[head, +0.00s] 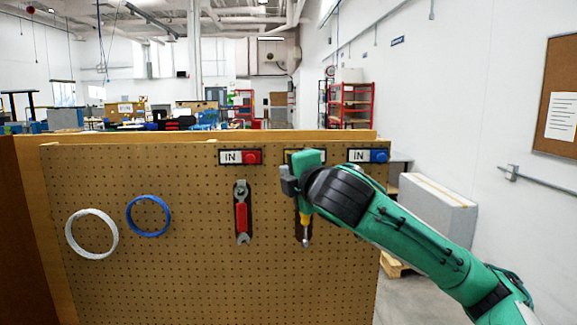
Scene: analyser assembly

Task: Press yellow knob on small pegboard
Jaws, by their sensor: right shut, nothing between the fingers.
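The pegboard (170,275) stands upright in front of me. Along its top edge are a panel marked IN with a red knob (251,157) and another marked IN with a blue knob (380,156). Between them a panel with a yellowish edge (290,157) shows only in part. The yellow knob itself is hidden behind my right gripper. My right gripper (289,181) is shut and empty, up close in front of this middle panel. I cannot tell whether it touches the knob. My left gripper is not in view.
A red-handled tool (241,215) and a yellow-handled screwdriver (306,228) hang on the board, the latter partly behind my right wrist. A white ring (68,236) and a blue ring (128,222) hang at left. A grey box (436,207) stands behind at right.

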